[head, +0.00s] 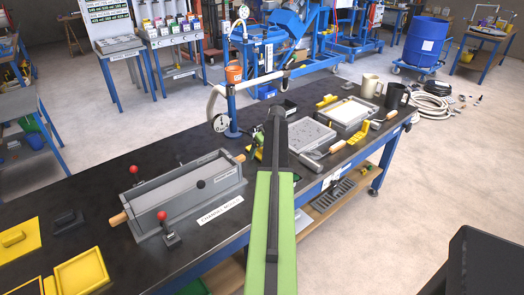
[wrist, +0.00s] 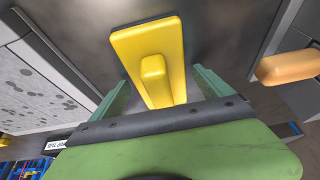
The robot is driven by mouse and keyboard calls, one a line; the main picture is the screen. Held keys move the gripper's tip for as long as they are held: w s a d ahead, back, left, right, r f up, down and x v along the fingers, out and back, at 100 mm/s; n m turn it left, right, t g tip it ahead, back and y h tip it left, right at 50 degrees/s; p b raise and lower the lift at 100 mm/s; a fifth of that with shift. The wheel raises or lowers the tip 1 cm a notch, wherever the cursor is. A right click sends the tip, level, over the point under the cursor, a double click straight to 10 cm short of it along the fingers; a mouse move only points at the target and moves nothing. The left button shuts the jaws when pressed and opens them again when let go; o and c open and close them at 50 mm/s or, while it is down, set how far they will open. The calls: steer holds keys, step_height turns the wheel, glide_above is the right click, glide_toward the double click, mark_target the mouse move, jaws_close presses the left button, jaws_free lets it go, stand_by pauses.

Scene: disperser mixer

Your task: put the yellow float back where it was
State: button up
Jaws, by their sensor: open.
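In the wrist view a yellow float (wrist: 175,48), a flat plate with a raised block handle, shows over the dark bench top. My gripper (wrist: 162,82) is open, with one green finger on each side of the float's near part. The fingers look apart from the handle, and I cannot tell whether they touch the plate. In the head view a bit of yellow that looks like this float (head: 258,154) shows beside my arm, which hides most of the gripper. The float lies between the grey channel mould (head: 185,193) and the speckled tray (head: 312,134).
A wooden handle (wrist: 288,67) is close on the right in the wrist view, and the speckled tray (wrist: 30,82) is on the left. A second tray (head: 348,111), mugs (head: 396,95) and yellow tools (head: 357,131) stand farther right. Yellow pieces (head: 14,240) lie at the left.

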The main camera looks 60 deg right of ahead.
steer(key=p+v, duration=1.1)
steer(key=v, duration=0.1)
steer(key=shift+r, duration=0.2)
